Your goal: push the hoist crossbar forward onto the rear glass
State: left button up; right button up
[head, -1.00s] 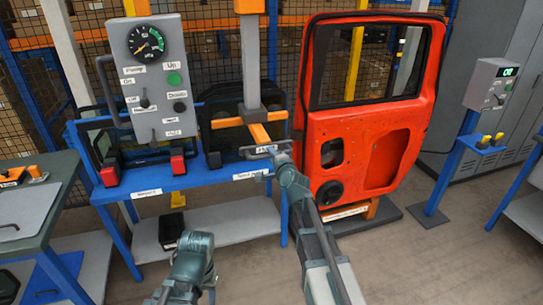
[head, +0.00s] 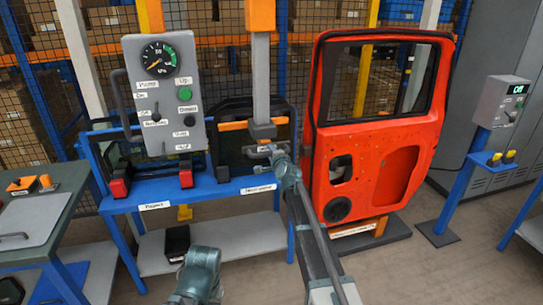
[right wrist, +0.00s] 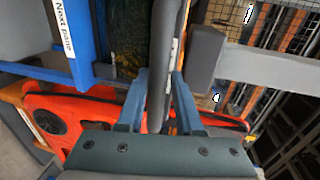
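The hoist column (head: 261,75) hangs in front of the rack, with a grey block at its lower end. An orange crossbar (head: 235,125) runs across behind that block, over dark glass (head: 236,150) in the rack. My right gripper (head: 268,152) is just below the block. In the right wrist view its two fingers (right wrist: 160,95) lie on either side of a dark grey bar (right wrist: 162,50) and look closed on it. The contact between crossbar and glass is hidden. A teal part of my left arm shows at the bottom, but its gripper does not.
A grey control panel (head: 165,95) stands left of the column. An orange-red door (head: 375,150) stands on a low stand close to the right of my right arm. A bench (head: 30,215) is at left and a control post (head: 500,103) at right. Open floor lies in front.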

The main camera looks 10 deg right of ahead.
jog(key=shift+o, duration=1.2)
jog(key=shift+w, duration=0.1)
jog(key=shift+s, duration=0.2)
jog(key=s+r+p, duration=0.2)
jog(key=s, duration=1.1)
jog(key=shift+s+d+r+p, duration=0.15)
jog(key=shift+d+r+p, duration=0.05)
jog(key=shift+r+p, duration=0.2)
jog(key=shift+f, duration=0.1)
jog(key=s+a+f+n+g+y, duration=0.2)
jog(key=s+a+f+n+g, duration=0.3)
jog(key=a, duration=0.3)
jog(key=s+a+f+n+g+y, duration=0.1)
jog(key=s+a+f+n+g, duration=0.1)
jog(key=s+a+f+n, duration=0.45)
jog(key=s+a+f+n+g+h, duration=0.1)
jog(key=s+f+n+g+h, duration=0.1)
jog(key=s, duration=1)
jog(key=s+a+f+n+g+h, duration=0.1)
jog(key=s+f+n+g+h, duration=0.2)
jog(key=s+n+g, duration=0.4)
jog(key=s+n, duration=0.1)
jog(key=s, duration=0.4)
jog(key=shift+a+f, duration=0.2)
jog(key=shift+f, duration=0.2)
